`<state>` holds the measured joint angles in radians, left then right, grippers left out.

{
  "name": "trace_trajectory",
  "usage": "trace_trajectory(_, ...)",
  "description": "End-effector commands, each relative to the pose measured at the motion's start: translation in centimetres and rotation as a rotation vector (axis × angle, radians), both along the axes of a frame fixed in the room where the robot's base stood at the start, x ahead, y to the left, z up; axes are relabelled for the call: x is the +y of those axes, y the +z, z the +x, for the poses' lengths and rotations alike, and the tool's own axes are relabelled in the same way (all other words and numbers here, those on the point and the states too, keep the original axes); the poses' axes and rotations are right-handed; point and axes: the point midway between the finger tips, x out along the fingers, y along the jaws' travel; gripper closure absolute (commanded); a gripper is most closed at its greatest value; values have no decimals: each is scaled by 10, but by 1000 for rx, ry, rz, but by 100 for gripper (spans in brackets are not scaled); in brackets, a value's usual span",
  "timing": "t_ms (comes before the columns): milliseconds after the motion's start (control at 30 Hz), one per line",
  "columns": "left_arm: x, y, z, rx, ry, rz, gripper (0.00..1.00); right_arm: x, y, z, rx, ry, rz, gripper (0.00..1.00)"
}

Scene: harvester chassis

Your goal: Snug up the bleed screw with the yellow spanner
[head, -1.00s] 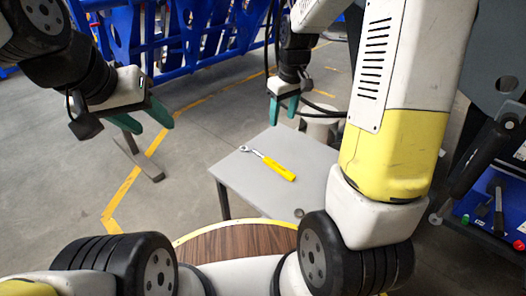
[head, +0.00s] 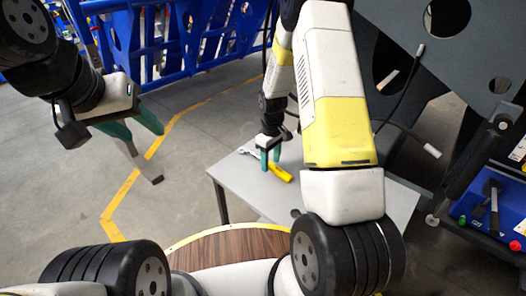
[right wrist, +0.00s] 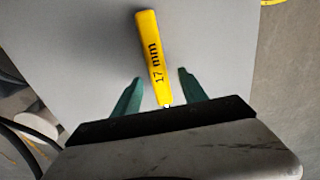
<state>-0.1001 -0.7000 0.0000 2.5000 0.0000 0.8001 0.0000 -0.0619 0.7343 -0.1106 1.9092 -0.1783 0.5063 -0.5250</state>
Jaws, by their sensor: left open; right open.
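The yellow spanner (head: 280,172) lies on the grey table, its metal head to the upper left. In the right wrist view its yellow handle (right wrist: 153,60), marked "17 mm", points down between the fingers. My right gripper (head: 270,165) is over the spanner, in front of part of it. In the right wrist view my right gripper (right wrist: 160,88) is open, a green finger on each side of the handle, not touching it. My left gripper (head: 143,130) is open and empty, off to the left above the floor. I cannot make out the bleed screw.
The small grey table (head: 245,195) is otherwise mostly bare. A dark grey panel with round holes (head: 465,65) stands at the right. Blue racks (head: 160,40) stand at the back. Open floor lies left.

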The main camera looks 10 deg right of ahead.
Motion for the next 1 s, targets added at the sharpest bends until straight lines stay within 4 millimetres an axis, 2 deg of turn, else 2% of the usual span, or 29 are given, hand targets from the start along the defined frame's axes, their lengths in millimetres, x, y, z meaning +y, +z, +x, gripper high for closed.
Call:
trace_trajectory(100,0,0,0,0,0,0,50,0,-11,0,0,-1,0,50)
trace_trajectory(367,0,0,0,0,0,0,50,0,-12,1,-1,-1,0,52)
trace_trajectory(600,0,0,0,0,0,0,50,0,-12,1,-2,-1,0,99)
trace_trajectory(1000,0,0,0,0,0,0,50,0,-12,1,-2,0,0,100)
